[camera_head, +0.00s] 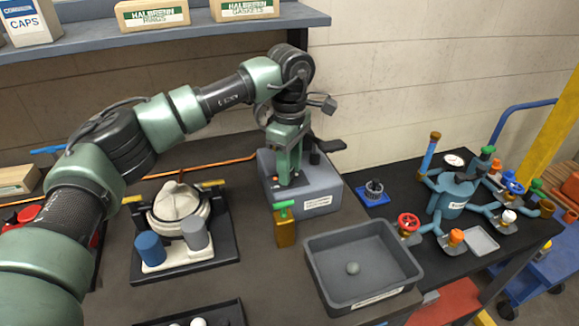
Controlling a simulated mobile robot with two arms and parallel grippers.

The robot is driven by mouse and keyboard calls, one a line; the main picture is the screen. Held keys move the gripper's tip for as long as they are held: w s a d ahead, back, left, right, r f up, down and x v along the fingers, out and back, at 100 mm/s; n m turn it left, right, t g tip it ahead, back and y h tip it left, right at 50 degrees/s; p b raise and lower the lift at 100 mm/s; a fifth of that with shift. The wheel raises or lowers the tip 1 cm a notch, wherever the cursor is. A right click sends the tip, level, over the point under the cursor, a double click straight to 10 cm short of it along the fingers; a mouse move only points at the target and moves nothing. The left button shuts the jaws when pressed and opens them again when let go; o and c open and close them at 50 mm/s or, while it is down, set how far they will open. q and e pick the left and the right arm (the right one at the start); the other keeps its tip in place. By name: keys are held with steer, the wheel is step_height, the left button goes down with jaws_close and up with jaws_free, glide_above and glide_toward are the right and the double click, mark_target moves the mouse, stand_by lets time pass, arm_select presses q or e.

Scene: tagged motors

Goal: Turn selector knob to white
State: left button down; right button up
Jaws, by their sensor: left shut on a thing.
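A grey box (321,188) with a white label on its front stands on the dark bench. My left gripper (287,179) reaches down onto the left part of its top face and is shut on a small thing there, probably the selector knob. The fingers hide most of that thing, so I cannot make out its pointer or any colour marks around it. A black lever-like part (328,145) sticks up at the box's back right. My right gripper is not in view.
A grey tray (322,262) with a small ball stands in front of the box. A brass block with a green handle (285,228) stands close before it. A fixture with a white housing (180,203) is at left; a blue valve assembly (452,195) is at right.

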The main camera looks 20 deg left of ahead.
arm_select(q)
steer(key=c, duration=0.9)
jaws_free()
step_height(320, 180, up, 8)
steer(key=shift+f+b, duration=0.1)
steer(key=shift+b, duration=0.55)
